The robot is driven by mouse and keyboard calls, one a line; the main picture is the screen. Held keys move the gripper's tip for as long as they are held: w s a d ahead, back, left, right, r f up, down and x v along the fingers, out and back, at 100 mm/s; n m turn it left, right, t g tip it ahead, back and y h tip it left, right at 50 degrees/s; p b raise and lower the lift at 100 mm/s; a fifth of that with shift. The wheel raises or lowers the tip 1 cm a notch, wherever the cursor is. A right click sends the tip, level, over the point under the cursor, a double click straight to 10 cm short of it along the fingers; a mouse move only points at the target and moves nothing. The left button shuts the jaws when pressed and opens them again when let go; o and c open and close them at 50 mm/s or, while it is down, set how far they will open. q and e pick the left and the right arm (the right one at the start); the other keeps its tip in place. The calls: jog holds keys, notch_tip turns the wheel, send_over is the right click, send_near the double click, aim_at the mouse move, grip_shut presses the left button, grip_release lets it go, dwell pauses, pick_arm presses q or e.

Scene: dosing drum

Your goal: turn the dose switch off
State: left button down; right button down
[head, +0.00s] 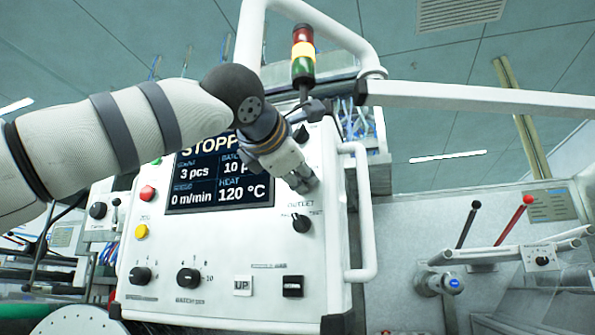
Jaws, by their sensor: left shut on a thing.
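The white control panel (230,240) fills the middle of the head view. My left arm comes in from the left, across the panel's screen. My left gripper (303,183) is at the panel's right part, its fingers shut at the face between two black knobs. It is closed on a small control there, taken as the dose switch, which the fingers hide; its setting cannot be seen. One black knob (301,133) shows above the gripper. Another black knob (301,223), under an "OUTLET" label, shows just below it. My right gripper is not in view.
The screen (218,180) reads "STOPP…", partly covered by my arm. A red button (147,193), a yellow button (141,231) and two lower knobs are on the left. A white handle rail (364,215) runs along the right edge. A signal lamp (303,55) stands above.

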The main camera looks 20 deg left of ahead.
pick_arm(q)
jog(key=c, duration=1.2)
grip_release()
jog(key=shift+c, duration=0.2)
jog(key=s, duration=1.2)
jog(key=shift+a, duration=0.3)
